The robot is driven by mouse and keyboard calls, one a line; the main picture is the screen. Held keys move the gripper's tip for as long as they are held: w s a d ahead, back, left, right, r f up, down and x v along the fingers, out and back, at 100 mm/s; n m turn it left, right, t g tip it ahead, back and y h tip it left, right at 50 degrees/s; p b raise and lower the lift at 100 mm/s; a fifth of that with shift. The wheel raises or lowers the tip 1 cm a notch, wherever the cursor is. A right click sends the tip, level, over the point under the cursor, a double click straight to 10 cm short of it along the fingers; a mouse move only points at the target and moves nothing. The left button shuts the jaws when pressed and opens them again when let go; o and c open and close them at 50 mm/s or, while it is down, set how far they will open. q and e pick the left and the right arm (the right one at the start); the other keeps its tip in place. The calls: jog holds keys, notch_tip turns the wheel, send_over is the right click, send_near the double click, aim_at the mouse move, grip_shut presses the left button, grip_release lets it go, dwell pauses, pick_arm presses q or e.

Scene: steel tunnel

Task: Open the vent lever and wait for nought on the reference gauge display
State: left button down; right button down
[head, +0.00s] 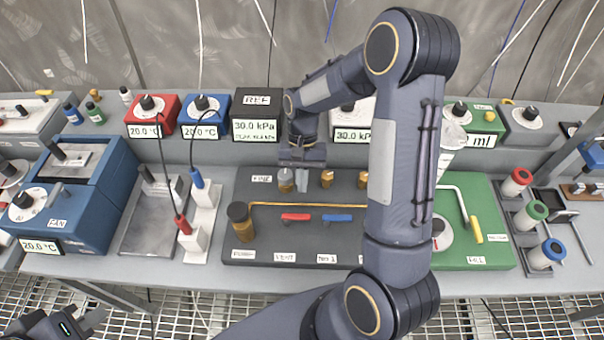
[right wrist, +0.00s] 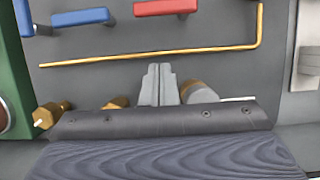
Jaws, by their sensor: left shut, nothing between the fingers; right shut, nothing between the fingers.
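The vent lever (head: 296,217) is a red handle lying sideways on the dark panel, above a label that seems to read VENT. It also shows in the right wrist view (right wrist: 166,7). The reference gauge display (head: 256,130), on the black REF box, reads 30.0 kPa. My right gripper (head: 302,184) is shut and empty over the back of the panel, behind the brass pipe and apart from the red lever. Its closed fingers (right wrist: 158,85) show beside a silver fitting (right wrist: 197,92). My left gripper (head: 88,322) is shut and empty at the bottom left corner.
A blue lever (head: 338,218) lies right of the red one. A brass pipe (head: 340,205) runs behind both. A second display (head: 352,135) reads 30.0 kPa. My right arm hides part of the panel's right side.

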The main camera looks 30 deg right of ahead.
jog(key=b+x, duration=0.1)
jog(key=x, duration=0.1)
jog(key=shift+f, duration=0.3)
jog(key=shift+s+a+r, duration=0.25)
jog(key=shift+s+a, duration=0.1)
jog(key=shift+s, duration=0.2)
jog(key=shift+s+a+r, duration=0.3)
jog(key=shift+s+a, duration=0.05)
jog(key=shift+s, duration=0.25)
jog(key=shift+s+a, duration=0.3)
jog(key=shift+s, duration=0.25)
